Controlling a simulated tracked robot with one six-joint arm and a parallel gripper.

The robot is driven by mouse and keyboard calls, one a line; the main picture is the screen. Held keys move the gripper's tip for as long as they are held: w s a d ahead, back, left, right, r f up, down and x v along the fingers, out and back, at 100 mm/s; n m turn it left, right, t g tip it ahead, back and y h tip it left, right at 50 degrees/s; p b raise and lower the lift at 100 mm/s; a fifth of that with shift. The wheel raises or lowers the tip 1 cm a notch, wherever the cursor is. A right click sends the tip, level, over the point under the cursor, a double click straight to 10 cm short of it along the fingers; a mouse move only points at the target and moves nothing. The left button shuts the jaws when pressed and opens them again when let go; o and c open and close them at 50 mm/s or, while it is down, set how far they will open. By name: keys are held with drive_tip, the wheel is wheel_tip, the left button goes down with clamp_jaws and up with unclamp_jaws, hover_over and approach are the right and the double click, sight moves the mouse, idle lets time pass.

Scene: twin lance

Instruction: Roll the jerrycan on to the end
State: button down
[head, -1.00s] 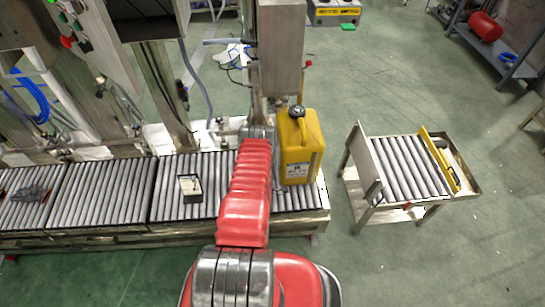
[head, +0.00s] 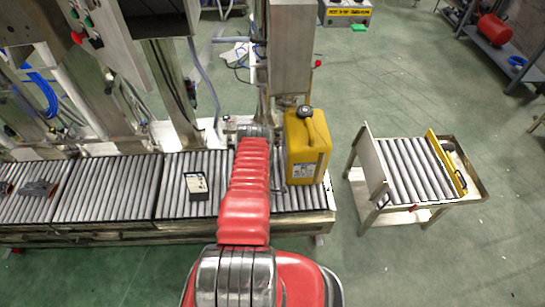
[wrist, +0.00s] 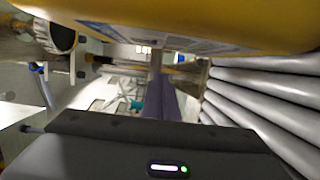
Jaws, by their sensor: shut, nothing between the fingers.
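The yellow jerrycan (head: 307,150) stands upright near the right end of the roller conveyor (head: 103,190), with its black cap at the top. In the head view my gripper (head: 255,131) is to the left of the jerrycan at the end of the red-sleeved arm, with a narrow gap between them. Its fingers are mostly hidden there by the arm. In the wrist view the jerrycan (wrist: 210,25) fills the top, very near, and rollers (wrist: 255,100) run along the right. My gripper is shut and empty.
A small roller cart (head: 410,170) with an upright plate on its left side and a yellow bar stands right of the conveyor, across a floor gap. A card (head: 197,185) lies on the rollers. A steel column (head: 291,50) rises behind the jerrycan. Shelves stand at far right.

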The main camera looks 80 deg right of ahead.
drive_tip(key=a, duration=0.9)
drive_tip(key=shift+a, duration=0.4)
idle(1.4)
drive_tip(key=shift+w+a, duration=0.1)
idle(1.4)
